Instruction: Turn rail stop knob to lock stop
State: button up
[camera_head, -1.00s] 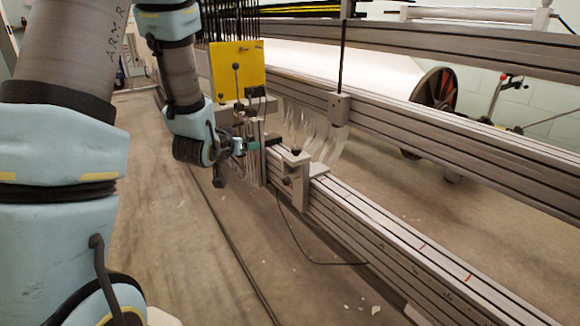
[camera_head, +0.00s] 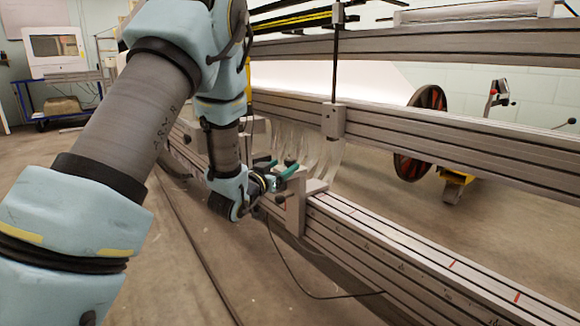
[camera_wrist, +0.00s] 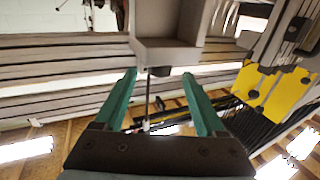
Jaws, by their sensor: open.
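The rail stop (camera_head: 296,205) is a grey angled bracket on the lower rail, near the middle of the head view. Its dark knob (camera_head: 290,162) is partly hidden by my gripper there. My gripper (camera_head: 279,168), with teal fingers, is open beside the top of the stop. In the wrist view the stop's grey block (camera_wrist: 166,56) is ahead of my fingers, and the small black knob (camera_wrist: 159,71) shows in the gap between the fingertips. Neither finger visibly touches the knob. A second small dark knob (camera_head: 280,200) shows on the stop's side.
The slotted lower rail (camera_head: 400,260) runs off to the right, with an upper rail (camera_head: 450,140) behind it. A vertical post block (camera_head: 333,119) and clear curved strips stand close behind the stop. A yellow plate (camera_wrist: 267,88) is right in the wrist view. A cable hangs below the stop.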

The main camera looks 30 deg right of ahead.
aim_at(287, 164)
jog(key=b+x, duration=0.1)
jog(key=x, duration=0.4)
grip_shut()
dwell(0.6)
